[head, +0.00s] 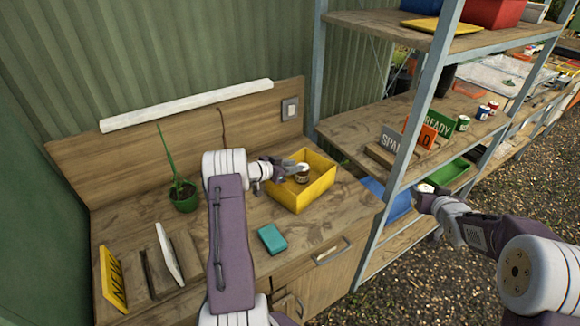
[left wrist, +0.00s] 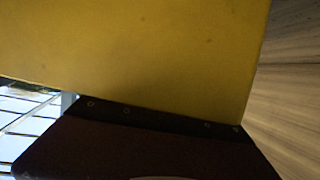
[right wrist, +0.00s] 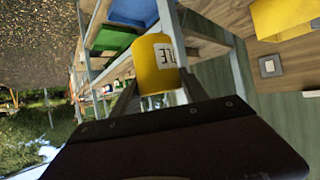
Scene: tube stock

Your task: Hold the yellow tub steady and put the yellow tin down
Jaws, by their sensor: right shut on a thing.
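The yellow tub (head: 313,194) stands on the wooden bench. A small dark tin with a pale top (head: 302,173) is inside it. My left gripper (head: 272,170) is at the tub's left rim. In the left wrist view the tub's yellow wall (left wrist: 140,50) fills most of the picture and hides the fingers, so I cannot tell whether they are open or shut. My right gripper (head: 424,189) is out to the right, in front of the shelf rack. It is shut on the yellow tin (right wrist: 153,60), which has a white label and is held clear of the bench.
A potted plant (head: 185,195), a teal box (head: 272,238) and a yellow sign (head: 113,280) are on the bench. A metal rack post (head: 412,130) stands between the tub and my right gripper. Blue (head: 396,200) and green (head: 450,172) bins are on the rack's lower shelf.

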